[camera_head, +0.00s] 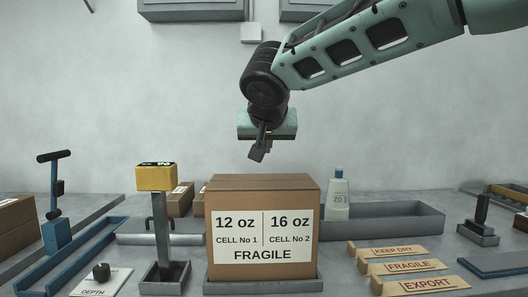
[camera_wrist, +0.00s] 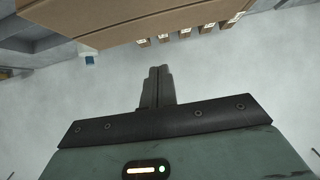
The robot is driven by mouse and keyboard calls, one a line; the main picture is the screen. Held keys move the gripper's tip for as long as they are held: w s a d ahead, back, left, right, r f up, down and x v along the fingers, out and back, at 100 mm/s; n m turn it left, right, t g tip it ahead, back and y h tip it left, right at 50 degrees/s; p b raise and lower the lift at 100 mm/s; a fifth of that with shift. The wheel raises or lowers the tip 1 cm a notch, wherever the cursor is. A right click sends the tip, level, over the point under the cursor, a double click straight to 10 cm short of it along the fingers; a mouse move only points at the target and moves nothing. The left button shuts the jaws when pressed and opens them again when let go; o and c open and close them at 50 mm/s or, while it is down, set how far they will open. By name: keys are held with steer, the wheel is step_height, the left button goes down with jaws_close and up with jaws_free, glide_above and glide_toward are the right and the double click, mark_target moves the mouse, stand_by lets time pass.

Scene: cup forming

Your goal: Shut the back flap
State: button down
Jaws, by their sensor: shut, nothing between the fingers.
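The brown cardboard box (camera_head: 263,182) stands on a grey base in the middle of the bench, its white label facing me. Its top shows only as a narrow brown strip, so I cannot tell how the back flap sits. My gripper (camera_head: 257,153) is shut and empty above the box top, pointing down and slightly tilted, with a visible gap in the picture. In the wrist view my closed fingers (camera_wrist: 158,72) point toward a large brown cardboard panel (camera_wrist: 120,20) at the top, apart from it. I cannot tell which part of the box that panel is.
A yellow-headed post (camera_head: 157,178) stands left of the box. A white bottle (camera_head: 337,195) and a grey tray (camera_head: 400,220) are behind right. Label strips (camera_head: 415,285) lie front right. Smaller cartons (camera_head: 180,199) stand behind left. The air above the box's left is clear.

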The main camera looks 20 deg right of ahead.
steer(key=w+r+v, duration=0.1)
steer(key=v, duration=0.9)
steer(key=s+a+f+n+g+y, duration=0.1)
steer(key=s+a+f+n+g, duration=0.15)
steer(key=f, duration=0.45)
steer(key=s+a+f+n+g+y, duration=0.1)
steer(key=s+f+n, duration=0.1)
steer(key=s+f, duration=0.3)
steer(key=s+a+f+n+g+y, duration=0.1)
steer(key=s+a+f+n+g, duration=0.15)
steer(key=f, duration=0.55)
steer(key=s+d+f+n+g, duration=0.1)
steer(key=s+f+n+g, duration=0.3)
steer(key=s+f, duration=1.1)
step_height(320, 180, up, 17)
steer(key=s+p, duration=0.1)
steer(key=p, duration=1.5)
steer(key=shift+s+y, duration=0.25)
steer(key=shift+y, duration=0.15)
